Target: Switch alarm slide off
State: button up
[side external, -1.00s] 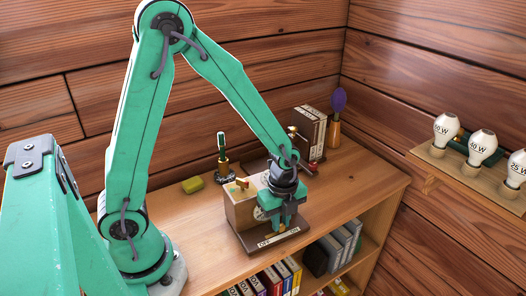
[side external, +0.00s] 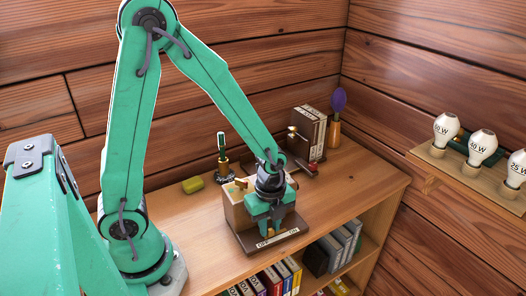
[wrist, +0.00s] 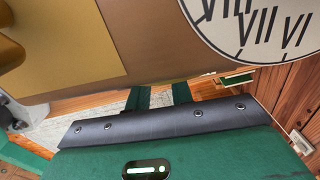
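The wooden alarm clock (side external: 238,207) stands near the shelf top's front edge on a dark base (side external: 250,243). A pale strip on the base reads OFF at its left end and ON at its right end. The small brass slide knob (side external: 270,232) shows between my fingertips, nearer the OFF end. My gripper (side external: 270,229) points down in front of the clock, its fingers on either side of the knob. In the wrist view the green fingers (wrist: 160,97) are slightly apart; the knob is hidden there. Part of the clock dial (wrist: 262,28) shows above right.
Dark books (side external: 308,132) and a purple-topped vase (side external: 335,130) stand behind right. The shelf top right of the clock is clear. Bulbs (side external: 482,147) sit on a right wall ledge.

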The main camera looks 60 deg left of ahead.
jog(key=shift+o, duration=1.2)
jog(key=shift+r, duration=0.15)
jog(key=shift+r, duration=3.75)
jog(key=r, duration=0.1)
notch_tip(320, 180, up, 7)
jog(key=n+t, duration=0.3)
jog(key=n, duration=0.5)
send_over(270, 228)
jog(key=s+a, duration=0.2)
jog(key=s+a+r+n+t, duration=0.2)
jog(key=s+r+n, duration=0.3)
jog(key=n, duration=0.5)
jog(key=shift+s+a+r+n+t, duration=0.2)
jog(key=shift+s+r+n+t, duration=0.15)
jog(key=shift+r, duration=0.3)
